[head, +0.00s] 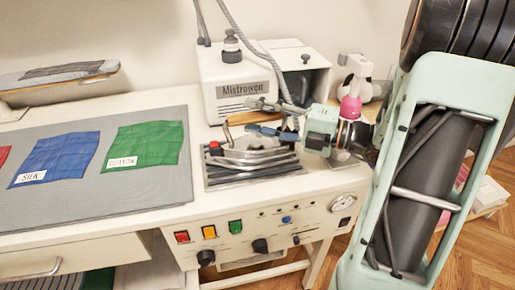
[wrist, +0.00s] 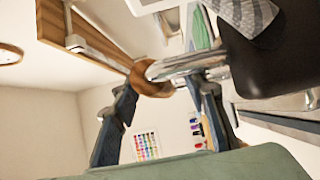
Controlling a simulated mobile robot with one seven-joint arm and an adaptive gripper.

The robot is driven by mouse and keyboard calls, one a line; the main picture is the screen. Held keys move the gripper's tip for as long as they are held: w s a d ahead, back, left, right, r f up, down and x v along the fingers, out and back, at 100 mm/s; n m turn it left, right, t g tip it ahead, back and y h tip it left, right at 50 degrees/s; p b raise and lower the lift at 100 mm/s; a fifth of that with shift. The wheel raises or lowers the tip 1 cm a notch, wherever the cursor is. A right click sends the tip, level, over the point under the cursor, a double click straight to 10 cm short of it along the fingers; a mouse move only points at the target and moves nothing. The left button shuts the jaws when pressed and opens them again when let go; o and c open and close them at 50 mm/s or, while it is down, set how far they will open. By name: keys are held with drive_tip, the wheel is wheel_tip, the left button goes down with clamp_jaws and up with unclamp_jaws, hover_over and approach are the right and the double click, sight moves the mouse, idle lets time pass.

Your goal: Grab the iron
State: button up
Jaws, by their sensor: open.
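The iron (head: 252,154) sits on its dark ribbed rest (head: 228,183) on the worktop, in the middle of the head view. Its body is silvery, and a red part shows at its left end. My gripper (head: 258,117) reaches in from the right, fingers apart and pointing left, above the iron's upper part in the picture. The lower finger overlaps the view of the iron's top; I cannot tell whether it touches. In the wrist view the fingers (wrist: 165,118) are spread. A brown round piece with a shiny metal bar shows near them; I cannot tell whether it belongs to the iron.
A white Mistrowen steam unit (head: 235,105) stands close behind the iron. A pink bottle (head: 350,108) stands behind my wrist. Left lies a grey mat (head: 60,200) with a blue cloth (head: 55,158) and a green cloth (head: 145,146). Buttons line the worktop's front panel (head: 270,232).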

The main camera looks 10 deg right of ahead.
clamp_jaws()
idle(0.4)
drive_tip(key=shift+w+r, duration=0.1)
drive_tip(key=shift+r, duration=0.1)
drive_tip(key=shift+r+p, duration=0.55)
drive_tip(key=shift+r, duration=0.75)
drive_tip(key=s+d+r+p, duration=0.2)
drive_tip(key=s+r+p, duration=0.3)
drive_tip(key=s+r, duration=0.5)
drive_tip(key=s, duration=0.3)
drive_tip(key=shift+s+d+r, duration=0.15)
drive_tip(key=shift+s+d, duration=0.25)
